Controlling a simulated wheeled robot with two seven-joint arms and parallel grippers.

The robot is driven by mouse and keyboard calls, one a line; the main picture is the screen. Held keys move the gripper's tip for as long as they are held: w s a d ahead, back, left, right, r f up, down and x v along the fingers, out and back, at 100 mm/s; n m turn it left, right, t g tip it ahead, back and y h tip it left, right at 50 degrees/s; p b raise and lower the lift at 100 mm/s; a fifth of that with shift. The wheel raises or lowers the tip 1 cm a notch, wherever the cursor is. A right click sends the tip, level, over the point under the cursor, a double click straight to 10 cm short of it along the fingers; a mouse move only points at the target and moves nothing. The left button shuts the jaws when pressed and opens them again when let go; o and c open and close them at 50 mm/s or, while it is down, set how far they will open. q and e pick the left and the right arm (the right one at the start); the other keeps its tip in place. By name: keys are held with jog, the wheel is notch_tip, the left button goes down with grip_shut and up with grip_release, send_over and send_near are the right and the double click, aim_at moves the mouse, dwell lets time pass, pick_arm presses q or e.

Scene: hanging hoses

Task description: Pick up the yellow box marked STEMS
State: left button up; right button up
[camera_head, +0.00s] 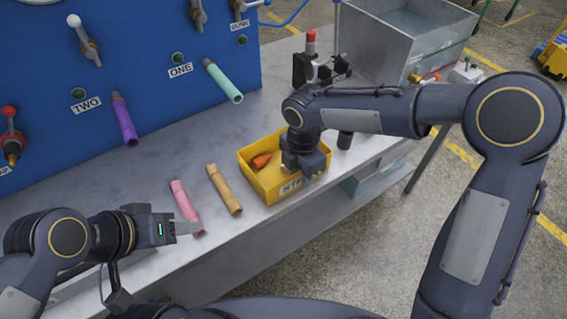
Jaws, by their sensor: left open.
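The yellow box (252,183) stands on the grey bench near its front edge. Part of its label, reading "ST", shows on the near wall; the rest is covered by my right gripper. An orange piece (262,160) lies inside. My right gripper (308,172) points down over the box's right side and hides that wall; I cannot tell whether its fingers touch or grip it. My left gripper (190,228) is open and empty at the bench's front edge, beside the lower end of a pink tube (183,200).
A tan tube (224,190) lies between the pink tube and the box. A blue panel (150,60) with purple (124,120) and green (223,82) hoses stands behind. A metal bin (400,45) and a red-topped device (310,60) are at the back right.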

jog(key=shift+f, duration=0.7)
grip_shut()
jog(key=shift+r, duration=0.15)
